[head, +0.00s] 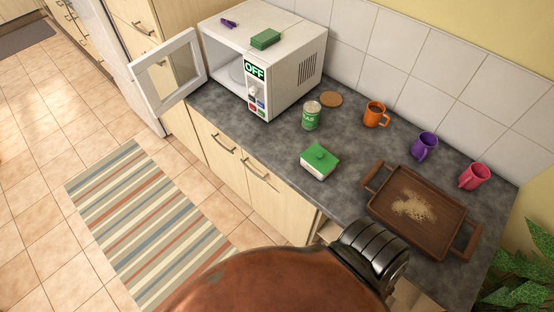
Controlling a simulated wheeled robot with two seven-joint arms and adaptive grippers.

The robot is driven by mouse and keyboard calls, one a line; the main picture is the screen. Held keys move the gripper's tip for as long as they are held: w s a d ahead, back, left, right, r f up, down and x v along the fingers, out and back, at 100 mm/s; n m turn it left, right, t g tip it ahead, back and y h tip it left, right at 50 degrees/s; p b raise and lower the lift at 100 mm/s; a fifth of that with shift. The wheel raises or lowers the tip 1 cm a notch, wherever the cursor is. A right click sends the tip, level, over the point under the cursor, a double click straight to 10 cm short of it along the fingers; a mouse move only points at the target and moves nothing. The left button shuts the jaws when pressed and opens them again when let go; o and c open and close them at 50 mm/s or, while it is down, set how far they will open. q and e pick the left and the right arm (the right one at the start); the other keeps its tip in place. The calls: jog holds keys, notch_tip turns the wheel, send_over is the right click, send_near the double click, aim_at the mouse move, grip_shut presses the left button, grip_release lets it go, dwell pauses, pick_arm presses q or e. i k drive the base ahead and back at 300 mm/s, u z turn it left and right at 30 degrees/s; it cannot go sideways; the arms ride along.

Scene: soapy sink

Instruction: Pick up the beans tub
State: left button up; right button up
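A small white tub with a green lid (319,161) sits on the grey counter, near its front edge. The lid is on and has a small raised knob. No label can be read on it, so I cannot confirm that it holds beans. Neither of my grippers is in view. A reddish-brown part of mine with a black ribbed joint fills the bottom middle, apart from the tub in the picture.
A green-labelled can (311,115) and a cork coaster (331,99) stand behind the tub. The microwave (272,68) has its door open at left. Orange (375,115), purple (424,146) and pink (474,177) mugs line the back. A crumb-strewn wooden tray (385,208) lies right.

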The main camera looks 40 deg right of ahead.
aim_at(303, 163)
jog(key=u, duration=0.15)
jog(key=i, duration=1.4)
jog(key=z, duration=2.5)
